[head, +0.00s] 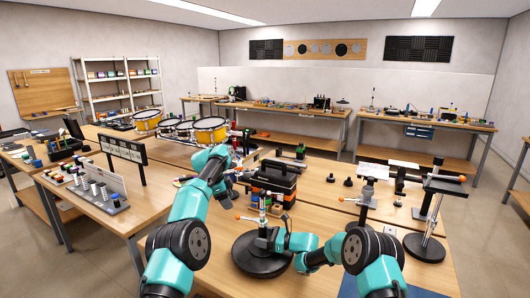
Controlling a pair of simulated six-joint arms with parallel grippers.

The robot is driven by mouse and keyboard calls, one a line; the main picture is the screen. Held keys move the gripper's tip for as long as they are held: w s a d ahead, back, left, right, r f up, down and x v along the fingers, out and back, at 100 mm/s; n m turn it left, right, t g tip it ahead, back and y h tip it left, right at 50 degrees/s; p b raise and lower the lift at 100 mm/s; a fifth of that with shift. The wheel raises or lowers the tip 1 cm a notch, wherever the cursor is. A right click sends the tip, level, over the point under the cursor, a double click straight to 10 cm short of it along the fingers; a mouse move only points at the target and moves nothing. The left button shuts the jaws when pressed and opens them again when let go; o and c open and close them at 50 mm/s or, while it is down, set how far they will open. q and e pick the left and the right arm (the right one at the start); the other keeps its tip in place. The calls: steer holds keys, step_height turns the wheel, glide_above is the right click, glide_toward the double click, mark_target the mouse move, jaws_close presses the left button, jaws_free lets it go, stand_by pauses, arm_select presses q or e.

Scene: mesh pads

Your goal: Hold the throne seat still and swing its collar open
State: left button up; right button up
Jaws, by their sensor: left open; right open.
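The throne seat is a round black disc (243,268) lying flat on the near wooden table, with a short upright post at its middle. A thin lever with an orange tip (237,217) sticks out to the left of the post. It looks like part of the collar, but the collar is too small to make out clearly. My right gripper (264,241) is open, low over the seat and close by the post; I cannot tell whether it touches. My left gripper (240,178) is open and empty, higher and farther back, up and left of the post.
A black and orange toolbox (275,185) stands just behind the seat. Metal stands (428,225) with rods stand to the right. A blue mat (375,284) lies at the front right. Drums (210,130) stand at the back left. Bare tabletop (320,215) shows right of the seat.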

steer(key=shift+d+f, duration=0.1)
steer(key=shift+d, duration=0.05)
steer(key=v, duration=1.1)
steer(key=shift+s+d, duration=0.1)
steer(key=shift+d, duration=0.25)
